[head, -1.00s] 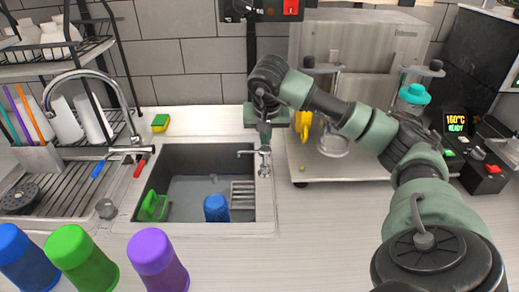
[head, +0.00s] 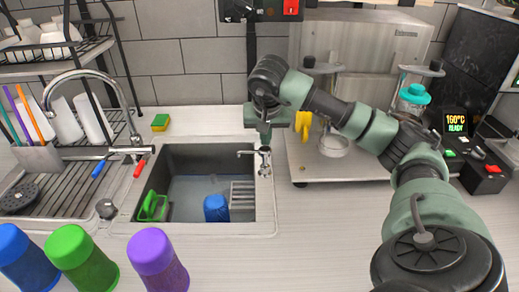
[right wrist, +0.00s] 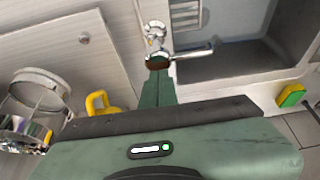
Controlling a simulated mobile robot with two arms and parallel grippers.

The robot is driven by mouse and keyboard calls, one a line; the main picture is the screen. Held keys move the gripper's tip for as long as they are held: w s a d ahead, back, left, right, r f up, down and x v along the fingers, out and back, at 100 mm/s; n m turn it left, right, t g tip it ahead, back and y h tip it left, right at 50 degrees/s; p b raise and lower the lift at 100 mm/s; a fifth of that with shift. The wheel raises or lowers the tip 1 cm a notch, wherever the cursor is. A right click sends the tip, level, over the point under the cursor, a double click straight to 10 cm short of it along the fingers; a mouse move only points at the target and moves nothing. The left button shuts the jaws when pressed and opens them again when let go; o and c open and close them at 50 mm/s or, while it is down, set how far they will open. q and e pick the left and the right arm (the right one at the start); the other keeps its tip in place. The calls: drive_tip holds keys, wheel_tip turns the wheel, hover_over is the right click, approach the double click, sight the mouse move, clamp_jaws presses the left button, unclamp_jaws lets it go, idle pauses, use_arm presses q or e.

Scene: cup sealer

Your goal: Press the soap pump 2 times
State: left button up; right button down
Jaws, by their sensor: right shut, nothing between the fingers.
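The soap pump (head: 264,162) is a small chrome dispenser at the right rim of the sink, its spout pointing left over the basin. My right gripper (head: 264,140) is shut and empty, pointing down right above the pump head. In the right wrist view the shut fingertips (right wrist: 157,78) overlap the dark top of the pump (right wrist: 158,62), and its spout reaches right toward the basin. I cannot tell for certain whether the fingertips touch the pump head. My left gripper is not in view.
The sink (head: 205,232) holds a blue cup (head: 216,208) and a green item (head: 152,206). A chrome faucet (head: 88,72) arches at left. Blue, green and purple cups stand in front. A steel machine (head: 340,170) stands right of the pump.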

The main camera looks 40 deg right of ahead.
sight(265, 149)
drive_tip(key=shift+f, duration=0.1)
drive_tip(key=shift+s+f+b, duration=0.1)
drive_tip(key=shift+f+b, duration=1.05)
drive_tip(key=shift+f, duration=0.6)
drive_tip(key=shift+r, duration=0.1)
drive_tip(key=shift+r+p, duration=1.55)
drive_tip(key=shift+r, duration=0.05)
drive_tip(key=shift+f, duration=0.1)
